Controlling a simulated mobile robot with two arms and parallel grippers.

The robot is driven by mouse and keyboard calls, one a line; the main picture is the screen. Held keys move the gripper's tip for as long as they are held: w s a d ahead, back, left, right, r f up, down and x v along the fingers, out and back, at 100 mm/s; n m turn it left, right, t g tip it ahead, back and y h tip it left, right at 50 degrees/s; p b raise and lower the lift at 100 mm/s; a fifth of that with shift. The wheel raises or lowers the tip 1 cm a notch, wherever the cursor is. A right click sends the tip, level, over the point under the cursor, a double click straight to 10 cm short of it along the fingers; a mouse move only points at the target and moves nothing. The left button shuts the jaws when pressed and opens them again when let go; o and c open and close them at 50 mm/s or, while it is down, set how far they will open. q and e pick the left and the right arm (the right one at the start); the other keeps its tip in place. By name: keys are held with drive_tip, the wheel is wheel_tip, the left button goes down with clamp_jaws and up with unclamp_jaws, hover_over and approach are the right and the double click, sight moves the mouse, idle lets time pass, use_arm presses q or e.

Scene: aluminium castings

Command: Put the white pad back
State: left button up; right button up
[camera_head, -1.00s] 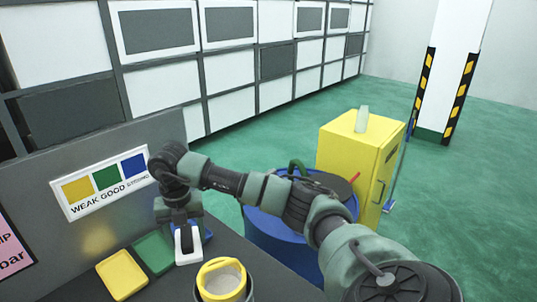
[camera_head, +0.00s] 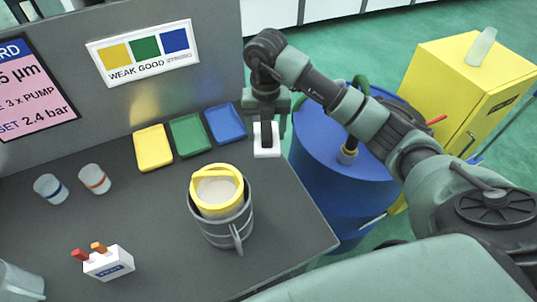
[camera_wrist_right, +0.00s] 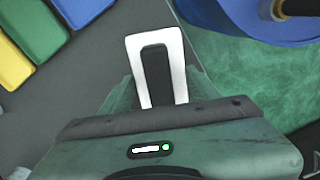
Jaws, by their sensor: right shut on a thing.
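The white pad (camera_head: 266,153) is at the back right of the dark bench, to the right of the blue tray. My right gripper (camera_head: 266,136) points down and is shut on the white pad, hiding its middle. In the right wrist view the pad (camera_wrist_right: 136,62) shows as a white border around the dark finger (camera_wrist_right: 157,75). I cannot tell whether the pad touches the bench top. My left gripper is not in view.
A yellow tray (camera_head: 153,148), green tray (camera_head: 189,135) and blue tray (camera_head: 226,124) stand left of the pad. A grey mug-like pot (camera_head: 221,231) with a yellow-rimmed cup (camera_head: 217,191) is in front. A blue drum (camera_head: 330,195) stands beyond the bench's right edge.

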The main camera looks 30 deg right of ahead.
drive_tip(key=f, duration=0.2)
drive_tip(key=f+p, duration=0.1)
drive_tip(key=f, duration=0.2)
drive_tip(key=shift+s+d+f, duration=0.1)
drive_tip(key=shift+d+f, duration=0.1)
drive_tip(key=shift+f, duration=0.75)
wheel_tip(320, 180, down, 4)
drive_tip(key=shift+r+p, duration=0.25)
drive_tip(key=shift+p, duration=0.25)
drive_tip(key=shift+f, duration=0.3)
drive_tip(key=shift+f, duration=0.15)
drive_tip(key=o, duration=1.3)
